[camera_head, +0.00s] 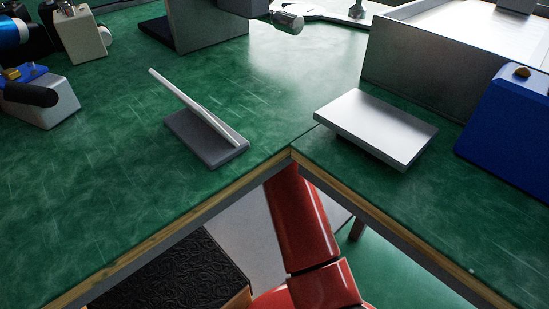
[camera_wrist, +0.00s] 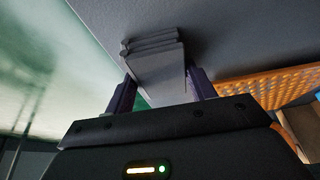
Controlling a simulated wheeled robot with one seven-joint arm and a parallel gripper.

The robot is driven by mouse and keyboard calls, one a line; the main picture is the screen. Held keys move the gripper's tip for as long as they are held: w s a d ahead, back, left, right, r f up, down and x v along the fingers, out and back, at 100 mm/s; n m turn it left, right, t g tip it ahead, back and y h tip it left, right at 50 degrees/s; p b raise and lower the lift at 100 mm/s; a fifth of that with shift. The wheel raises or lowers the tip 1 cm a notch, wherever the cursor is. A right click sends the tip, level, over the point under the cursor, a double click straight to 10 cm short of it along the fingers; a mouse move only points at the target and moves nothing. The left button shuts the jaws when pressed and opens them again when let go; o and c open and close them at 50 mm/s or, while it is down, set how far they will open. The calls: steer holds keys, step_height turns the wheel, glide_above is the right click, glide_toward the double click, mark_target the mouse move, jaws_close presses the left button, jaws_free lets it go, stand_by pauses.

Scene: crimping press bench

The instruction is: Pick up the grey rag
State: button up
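The grey rag (camera_wrist: 158,62) shows in the wrist view as a folded, layered grey piece. It lies between the two dark purple fingers of my gripper (camera_wrist: 160,73), which are set wide apart. Its far end meets or lies close to a large grey surface (camera_wrist: 230,30). The rag comes close to both fingertips. I cannot tell whether the fingers press on it; a small greenish gap shows beside the left finger lower down. In the head view, my red arm reaches below the bench corner, and neither my gripper nor the rag is visible there.
The green bench (camera_head: 100,190) has an inside corner above my arm. A grey stand with a slanted plate (camera_head: 208,138), a pale slab (camera_head: 377,125) and a blue box (camera_head: 510,120) stand on it. An orange perforated piece (camera_wrist: 270,85) is right of my gripper. A black textured surface (camera_head: 175,275) lies below.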

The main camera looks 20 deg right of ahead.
steer(key=c, duration=0.5)
steer(key=shift+r+p, duration=0.5)
steer(key=shift+p, duration=0.45)
step_height(320, 180, up, 10)
steer(key=shift+f+p, duration=0.25)
steer(key=shift+p, duration=0.15)
